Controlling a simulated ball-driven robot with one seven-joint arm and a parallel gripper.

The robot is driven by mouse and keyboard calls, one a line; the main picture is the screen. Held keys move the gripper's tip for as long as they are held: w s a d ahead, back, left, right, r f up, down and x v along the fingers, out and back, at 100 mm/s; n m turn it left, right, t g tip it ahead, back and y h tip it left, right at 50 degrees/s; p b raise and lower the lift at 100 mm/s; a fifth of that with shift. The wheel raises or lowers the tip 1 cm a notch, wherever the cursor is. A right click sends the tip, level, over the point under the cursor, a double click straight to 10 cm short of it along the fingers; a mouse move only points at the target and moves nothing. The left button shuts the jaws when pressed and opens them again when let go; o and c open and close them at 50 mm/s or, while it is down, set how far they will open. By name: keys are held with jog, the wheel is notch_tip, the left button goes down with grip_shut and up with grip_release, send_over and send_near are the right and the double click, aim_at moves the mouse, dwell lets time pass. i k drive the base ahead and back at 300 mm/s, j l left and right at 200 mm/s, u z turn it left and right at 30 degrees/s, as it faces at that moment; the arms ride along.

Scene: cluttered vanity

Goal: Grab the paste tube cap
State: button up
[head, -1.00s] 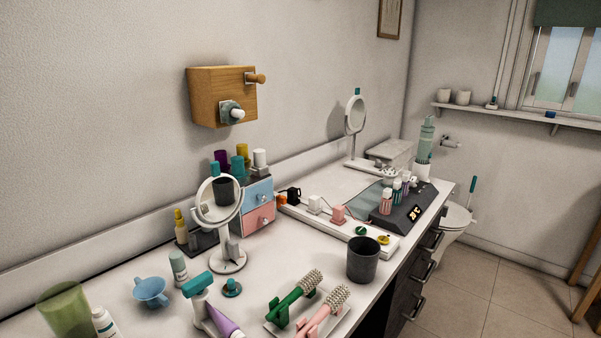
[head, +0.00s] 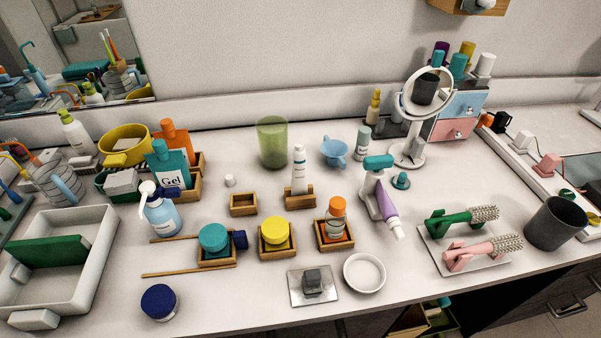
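A small white cap-like piece (head: 230,180) lies on the counter behind an empty wooden tray; it may be the paste tube cap, but I cannot tell for sure. A slim white tube (head: 299,172) with print stands upright in a wooden holder to its right. A purple tube (head: 387,204) with a pale end leans down from a white stand with a teal top (head: 378,162). A small teal knobbed piece (head: 401,181) sits just right of that stand. My gripper is not in view.
An empty wooden tray (head: 243,204) stands just in front of the white piece. A green cup (head: 272,142) stands behind right; a teal Gel bottle (head: 169,165) and pump bottle (head: 160,211) stand left. The counter around the white piece is mostly clear.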

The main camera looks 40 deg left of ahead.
aim_at(229, 178)
jog(key=u, duration=1.4)
